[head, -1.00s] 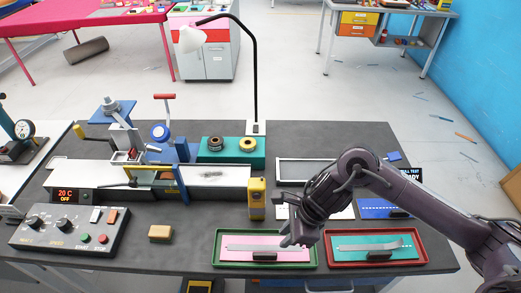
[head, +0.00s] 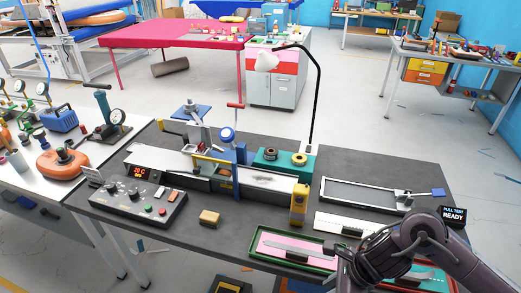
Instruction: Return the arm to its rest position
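My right arm enters from the lower right corner, bent at a dark elbow. Its gripper (head: 358,274) is low in the head view, between the green-rimmed tray (head: 256,254) and the red-rimmed tray (head: 440,276). The fingertips are cut off or hidden, so I cannot tell whether they are open or shut, and no held object shows. A grey strip and a dark block lie on the pink bed of the green-rimmed tray. The arm covers most of the red-rimmed tray. My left gripper is not in view.
A "READY" display (head: 453,217) stands at right. A white bench (head: 40,180) with gauges is at left.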

